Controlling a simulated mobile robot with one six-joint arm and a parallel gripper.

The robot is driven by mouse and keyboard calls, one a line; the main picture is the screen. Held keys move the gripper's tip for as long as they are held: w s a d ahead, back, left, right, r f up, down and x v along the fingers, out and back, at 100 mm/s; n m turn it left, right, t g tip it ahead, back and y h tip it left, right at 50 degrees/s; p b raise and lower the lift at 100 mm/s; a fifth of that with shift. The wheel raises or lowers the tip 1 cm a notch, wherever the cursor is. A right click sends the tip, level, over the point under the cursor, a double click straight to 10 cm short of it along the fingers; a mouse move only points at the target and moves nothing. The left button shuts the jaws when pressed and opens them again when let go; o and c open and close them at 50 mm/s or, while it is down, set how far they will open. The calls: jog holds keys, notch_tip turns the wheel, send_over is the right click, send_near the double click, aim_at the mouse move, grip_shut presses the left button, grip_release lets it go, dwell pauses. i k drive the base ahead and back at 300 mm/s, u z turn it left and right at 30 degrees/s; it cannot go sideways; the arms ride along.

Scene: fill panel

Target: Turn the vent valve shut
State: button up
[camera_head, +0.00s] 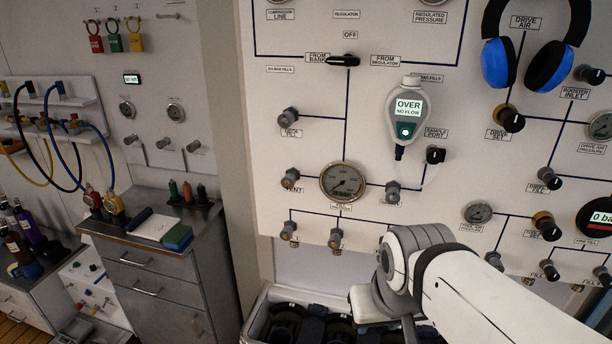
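The vent valve (290,178) is a small dark knob with a reddish-brown part, on the white panel above a VENT label. It sits left of the large round gauge (343,181). Whether it is open or shut cannot be told from this view. My white arm (450,275) reaches in from the lower right, with its grey-banded joint below and right of the valve. My gripper's fingers do not show. Nothing of my arm touches the vent valve.
A handheld meter (405,108) reading OVER, NO FLOW hangs on the panel. Blue and black headphones (530,50) hang at upper right. An open case (262,312) with dark contents lies below the panel. A grey drawer cabinet (150,275) stands left. The space before the vent valve is clear.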

aim_at(288, 182)
jog(key=z, duration=1.3)
jog(key=k, duration=1.3)
jog(key=u, duration=0.65)
jog(key=i, duration=1)
jog(key=u, duration=0.05)
